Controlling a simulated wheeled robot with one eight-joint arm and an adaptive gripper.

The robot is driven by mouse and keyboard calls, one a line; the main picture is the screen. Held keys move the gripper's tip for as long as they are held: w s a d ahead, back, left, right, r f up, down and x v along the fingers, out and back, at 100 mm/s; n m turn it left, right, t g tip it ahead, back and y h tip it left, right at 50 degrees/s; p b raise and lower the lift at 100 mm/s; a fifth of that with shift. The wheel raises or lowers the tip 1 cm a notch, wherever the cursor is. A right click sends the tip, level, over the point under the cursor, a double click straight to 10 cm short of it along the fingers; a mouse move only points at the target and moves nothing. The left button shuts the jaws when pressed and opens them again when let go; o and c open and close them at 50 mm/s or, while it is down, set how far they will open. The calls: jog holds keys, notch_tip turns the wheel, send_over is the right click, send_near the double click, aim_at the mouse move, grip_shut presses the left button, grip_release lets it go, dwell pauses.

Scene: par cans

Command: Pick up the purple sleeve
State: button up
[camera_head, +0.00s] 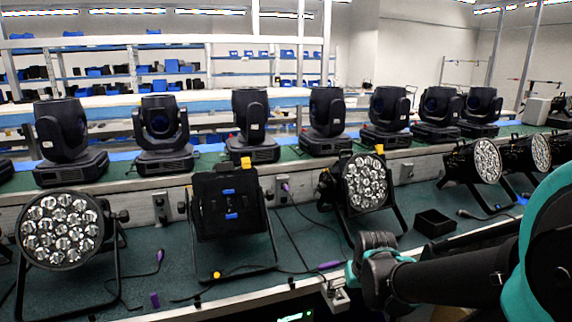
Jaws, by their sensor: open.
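A small purple sleeve-like piece (329,265) lies on the green bench top, just left of my wrist. Another short purple piece (155,300) stands or lies near the bench's front edge at left; I cannot tell which of the two is the named sleeve. My gripper (338,294) is at the end of my arm, low in the middle, by the front edge and close to the right-hand purple piece. It is small and partly hidden by my wrist. No purple thing shows in it.
Par cans (60,230) stand along the bench, one facing away (229,205) and one (365,183) behind my wrist. A black open box (434,223) is right of it. Moving heads (326,120) line the raised shelf behind.

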jog(key=shift+s+f, duration=0.45)
jog(key=shift+s, duration=0.2)
jog(key=shift+c, duration=0.7)
jog(key=shift+s+d+f, duration=0.1)
jog(key=shift+s, duration=0.05)
jog(key=shift+c, duration=2.4)
jog(key=w+r+m, duration=0.2)
jog(key=w, duration=0.1)
jog(key=w+a+r+m+g, duration=0.1)
jog(key=w+r+m, duration=0.1)
jog(key=w, duration=0.2)
jog(key=w+a+r+m, duration=0.1)
jog(key=w+r+m, duration=0.1)
jog(key=w, duration=0.2)
jog(key=shift+w+r+m+g, duration=0.15)
jog(key=shift+m+g, duration=0.15)
jog(key=c, duration=1.1)
jog(key=shift+o, duration=0.2)
notch_tip(320, 180, up, 5)
jog(key=m+g, duration=0.2)
jog(key=m, duration=0.6)
send_over(329, 265)
jog(key=a, duration=0.2)
jog(key=f, duration=1.1)
jog(key=shift+w+a, duration=0.15)
jog(key=shift+a, duration=0.1)
jog(key=shift+d+f, duration=0.2)
jog(key=shift+f, duration=2.85)
